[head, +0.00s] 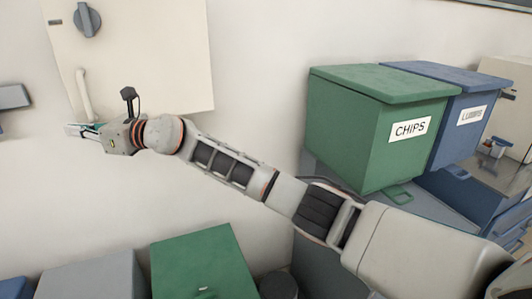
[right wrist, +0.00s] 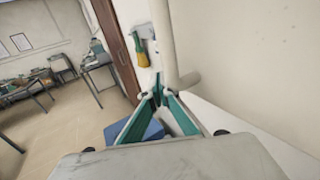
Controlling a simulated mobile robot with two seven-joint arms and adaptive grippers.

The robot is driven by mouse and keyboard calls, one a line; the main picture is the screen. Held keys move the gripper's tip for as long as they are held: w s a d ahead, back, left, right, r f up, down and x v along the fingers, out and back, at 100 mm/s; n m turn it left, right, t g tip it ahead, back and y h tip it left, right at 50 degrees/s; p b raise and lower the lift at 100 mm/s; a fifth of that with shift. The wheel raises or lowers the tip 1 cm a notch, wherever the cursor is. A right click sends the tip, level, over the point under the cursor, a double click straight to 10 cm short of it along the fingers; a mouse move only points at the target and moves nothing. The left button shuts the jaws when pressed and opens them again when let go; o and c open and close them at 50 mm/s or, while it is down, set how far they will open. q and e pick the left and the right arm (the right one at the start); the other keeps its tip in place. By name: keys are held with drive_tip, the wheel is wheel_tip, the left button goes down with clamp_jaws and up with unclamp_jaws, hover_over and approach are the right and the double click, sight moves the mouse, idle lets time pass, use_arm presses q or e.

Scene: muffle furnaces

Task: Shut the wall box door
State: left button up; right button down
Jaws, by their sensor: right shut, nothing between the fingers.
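The cream wall box door (head: 150,50) fills the upper left of the head view, with a grey round knob (head: 87,20) and a pale bar handle (head: 84,95) near its left edge. I cannot tell how far it stands open. My right gripper (head: 72,130) is shut and empty at the lower end of the handle. In the right wrist view its green-padded fingertips (right wrist: 160,93) meet just below the handle (right wrist: 170,45), with the pale door face (right wrist: 245,50) to the right. Whether they touch the handle is unclear. My left gripper is out of view.
A green CHIPS bin (head: 370,125) and a blue bin (head: 455,115) stand at the right. More bins, one with a green lid (head: 205,262), line the bottom. A grey wall rack (head: 14,97) hangs at the left edge. The wall below the box is clear.

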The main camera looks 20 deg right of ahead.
drive_tip(key=shift+w+d+r, duration=0.1)
drive_tip(key=shift+w+r, duration=0.05)
drive_tip(key=shift+w, duration=0.05)
drive_tip(key=shift+d+r, duration=0.1)
drive_tip(key=shift+r, duration=0.1)
idle(0.5)
